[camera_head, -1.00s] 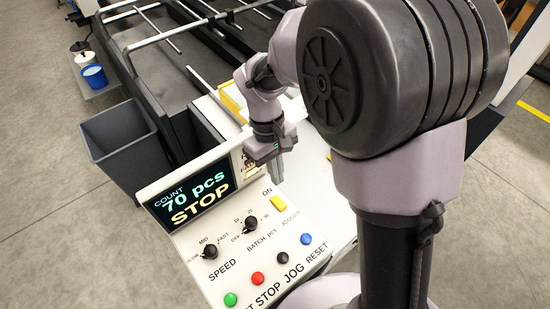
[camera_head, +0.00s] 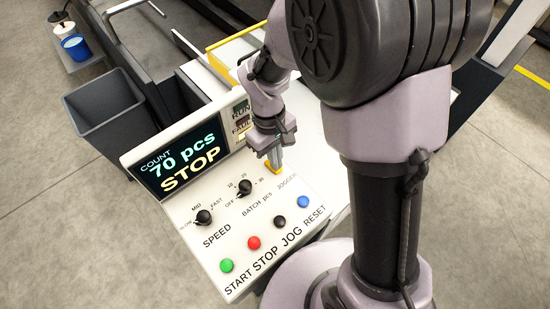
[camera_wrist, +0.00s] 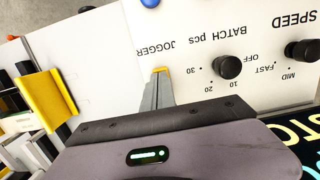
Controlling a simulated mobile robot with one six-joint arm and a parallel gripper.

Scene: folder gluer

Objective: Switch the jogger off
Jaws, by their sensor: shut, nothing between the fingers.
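The jogger switch (camera_head: 271,171) is a small yellow rocker on the sloped white control panel (camera_head: 222,213), above the JOGGER label. My gripper (camera_head: 276,161) is shut and empty, pointing down with its fingertips at the switch and covering much of it. The ON marking is hidden behind the gripper. In the wrist view, a strip of the yellow switch (camera_wrist: 160,69) shows right at the fingertips (camera_wrist: 158,88). I cannot tell whether they touch, or which way the rocker is tipped. The display (camera_head: 182,158) reads 70 pcs and STOP.
The batch knob (camera_head: 243,188) and speed knob (camera_head: 204,217) stand left of the switch. Green, red, black and blue (camera_head: 303,202) buttons line the panel's front edge. A grey bin (camera_head: 107,118) stands left of the machine.

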